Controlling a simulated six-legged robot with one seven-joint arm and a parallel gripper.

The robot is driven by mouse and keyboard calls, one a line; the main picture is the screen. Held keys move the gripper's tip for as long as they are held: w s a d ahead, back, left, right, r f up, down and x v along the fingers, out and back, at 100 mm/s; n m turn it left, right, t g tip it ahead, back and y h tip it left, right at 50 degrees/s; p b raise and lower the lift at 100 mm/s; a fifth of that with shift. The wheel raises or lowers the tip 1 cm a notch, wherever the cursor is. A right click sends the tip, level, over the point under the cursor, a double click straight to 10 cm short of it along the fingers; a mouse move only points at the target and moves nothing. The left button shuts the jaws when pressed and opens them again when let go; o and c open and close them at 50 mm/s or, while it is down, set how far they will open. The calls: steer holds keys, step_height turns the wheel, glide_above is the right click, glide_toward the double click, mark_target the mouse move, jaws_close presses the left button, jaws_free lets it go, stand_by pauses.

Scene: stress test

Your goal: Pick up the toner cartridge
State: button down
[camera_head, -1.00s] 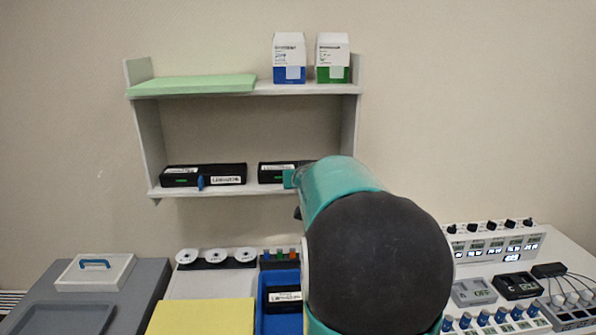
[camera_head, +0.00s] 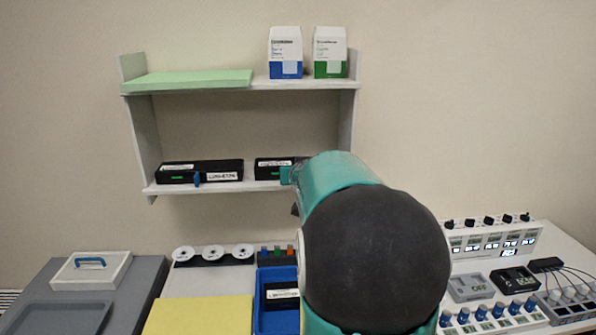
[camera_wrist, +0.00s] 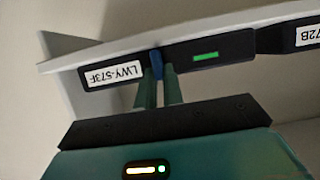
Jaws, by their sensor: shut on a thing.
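Two black toner cartridges lie on the lower shelf in the head view. The left cartridge (camera_head: 176,178) has a blue tab, and its label end also shows in the wrist view (camera_wrist: 290,39). The right cartridge (camera_head: 268,170) is partly hidden by my arm. In the wrist view this cartridge (camera_wrist: 234,47) has a white label, a green mark and a blue tab (camera_wrist: 157,64). My gripper (camera_wrist: 158,77) is shut on that blue tab, its fingers on either side. The cartridge appears to be still at the shelf board.
The shelf (camera_head: 165,187) has a side panel right of the held cartridge. Boxes (camera_head: 286,52) and a green slab (camera_head: 190,79) are on top. Below are a blue bin (camera_head: 264,318) with a black item, a yellow sheet (camera_head: 200,315) and devices (camera_head: 490,240) at right.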

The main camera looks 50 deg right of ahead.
steer(key=shift+r, duration=0.3)
step_height(320, 180, up, 10)
steer(key=shift+f, duration=0.25)
stand_by(1.1)
